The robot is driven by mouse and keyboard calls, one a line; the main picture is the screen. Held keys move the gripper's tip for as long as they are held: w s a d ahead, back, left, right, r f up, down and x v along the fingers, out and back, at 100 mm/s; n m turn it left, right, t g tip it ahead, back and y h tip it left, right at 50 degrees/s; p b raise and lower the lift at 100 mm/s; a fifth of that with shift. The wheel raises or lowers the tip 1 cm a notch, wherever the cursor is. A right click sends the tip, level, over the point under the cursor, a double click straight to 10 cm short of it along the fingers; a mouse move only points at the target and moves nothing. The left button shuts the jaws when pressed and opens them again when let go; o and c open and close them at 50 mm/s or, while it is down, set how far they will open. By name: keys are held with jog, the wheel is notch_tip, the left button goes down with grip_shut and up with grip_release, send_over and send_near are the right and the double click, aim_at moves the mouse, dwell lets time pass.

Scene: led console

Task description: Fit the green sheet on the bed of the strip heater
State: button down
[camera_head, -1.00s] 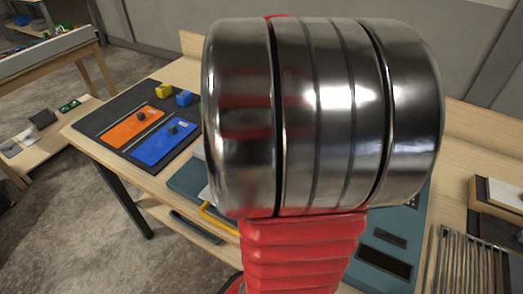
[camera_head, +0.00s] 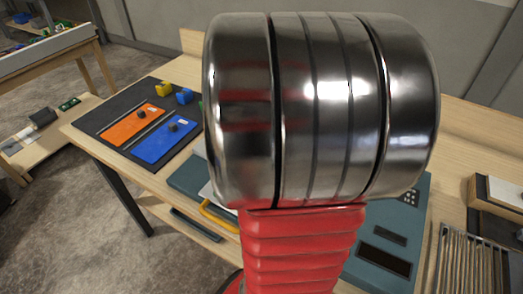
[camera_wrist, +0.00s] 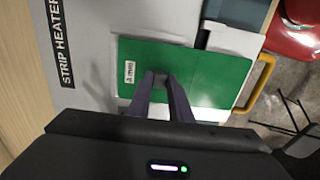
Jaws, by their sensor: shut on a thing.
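The green sheet (camera_wrist: 205,68) is a flat panel with a small white label, seen in the wrist view. My gripper (camera_wrist: 160,79) is shut on the dark knob (camera_wrist: 159,75) of the green sheet. The strip heater (camera_wrist: 95,75) is light grey, with its name printed along the left side. The sheet lies over the heater in this view, at a slight angle to the lettering. I cannot tell whether it touches the bed, which is largely hidden under it. In the head view my arm hides the sheet and the gripper.
A yellow handle (camera_wrist: 258,82) stands beside the sheet's right edge; it also shows in the head view (camera_head: 215,216). Orange (camera_head: 133,123) and blue (camera_head: 162,142) panels with knobs lie on a dark board to the left. A slatted rack (camera_head: 470,262) is at right.

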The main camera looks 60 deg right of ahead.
jog(key=shift+f, duration=0.15)
jog(key=c, duration=1.5)
grip_release()
jog(key=shift+c, duration=0.2)
notch_tip(320, 180, up, 14)
jog(key=shift+f, duration=0.15)
